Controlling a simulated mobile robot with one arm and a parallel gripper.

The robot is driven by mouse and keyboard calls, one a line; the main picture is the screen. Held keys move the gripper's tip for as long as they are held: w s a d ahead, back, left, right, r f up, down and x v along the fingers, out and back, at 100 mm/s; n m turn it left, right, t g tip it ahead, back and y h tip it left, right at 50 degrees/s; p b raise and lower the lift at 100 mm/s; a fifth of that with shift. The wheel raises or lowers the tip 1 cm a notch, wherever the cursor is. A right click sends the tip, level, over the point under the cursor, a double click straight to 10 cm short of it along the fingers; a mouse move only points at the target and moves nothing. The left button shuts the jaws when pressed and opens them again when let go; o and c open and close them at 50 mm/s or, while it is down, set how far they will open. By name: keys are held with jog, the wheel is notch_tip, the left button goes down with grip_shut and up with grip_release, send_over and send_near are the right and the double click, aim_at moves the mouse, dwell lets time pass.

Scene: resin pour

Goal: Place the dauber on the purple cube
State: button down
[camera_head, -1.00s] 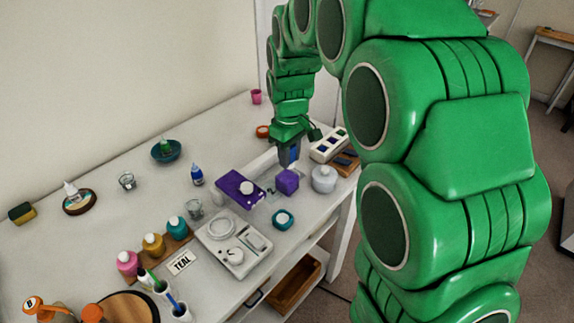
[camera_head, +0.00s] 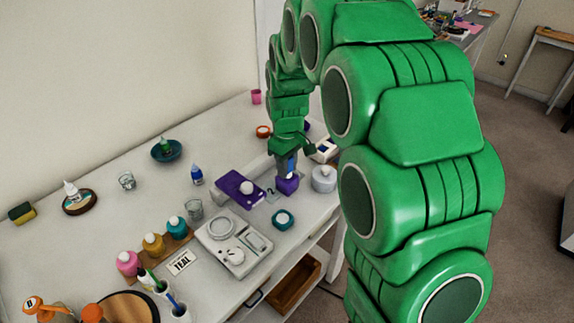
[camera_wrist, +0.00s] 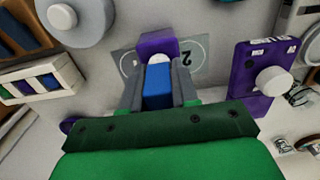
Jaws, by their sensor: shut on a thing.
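My gripper (camera_head: 289,168) is shut on a blue dauber, held with its tip end toward the purple cube (camera_head: 288,186). In the wrist view the dauber (camera_wrist: 158,86) sits between the grey fingers (camera_wrist: 159,90). A white rounded end shows at its far side, overlapping the purple cube (camera_wrist: 157,44). The cube stands on a grey marked mat (camera_wrist: 190,60) on the table. In the head view the dauber is right over the cube. I cannot tell whether they touch.
A purple box with a white knob (camera_head: 238,188) lies left of the cube. A grey round jar (camera_head: 323,180) stands close on the right. A teal round pot (camera_head: 283,219) sits in front. A pale tray with coloured wells (camera_head: 322,151) lies behind the jar.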

jog(key=shift+f, duration=0.15)
jog(key=c, duration=0.8)
grip_release()
jog(key=shift+c, duration=0.2)
notch_tip(320, 180, up, 12)
jog(key=shift+f, duration=0.1)
jog(key=shift+s+r, duration=0.1)
jog(key=shift+r, duration=0.2)
jog(key=s+d+m, duration=0.3)
jog(key=s, duration=0.9)
jog(key=s+d+m+g, duration=0.1)
jog(key=s+d+m, duration=0.2)
jog(key=s, duration=1)
jog(key=s+d+m, duration=0.3)
jog(key=s+d, duration=0.2)
jog(key=s, duration=0.7)
jog(key=shift+s+f+g, duration=0.3)
jog(key=shift+f+g, duration=0.1)
jog(key=shift+f, duration=0.05)
